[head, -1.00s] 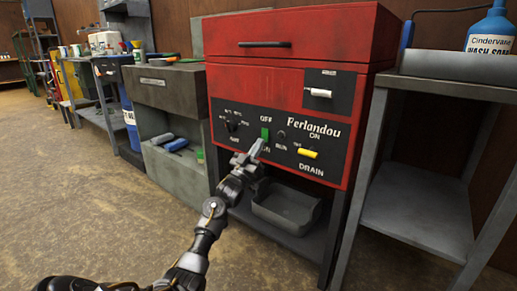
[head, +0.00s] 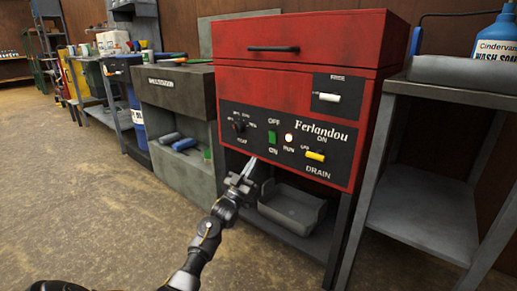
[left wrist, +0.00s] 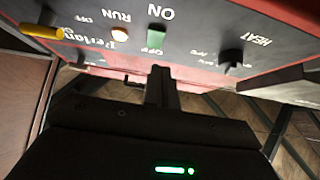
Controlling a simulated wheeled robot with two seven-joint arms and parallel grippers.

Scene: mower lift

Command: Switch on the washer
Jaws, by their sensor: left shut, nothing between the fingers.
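The red washer (head: 270,92) stands at centre in the head view, with a dark control panel on its front. The green switch (head: 272,137) sits on the panel between the words OFF and ON. The RUN lamp (head: 289,138) to its right is lit. In the left wrist view the panel appears upside down, with the green switch (left wrist: 156,40) and the glowing lamp (left wrist: 119,34). My left gripper (head: 249,168) is shut and empty, just below the panel's lower edge and apart from the switch. My right gripper is not in view.
A grey tray (head: 292,208) lies under the washer. A metal table (head: 425,210) stands to the right. The floor at left is clear.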

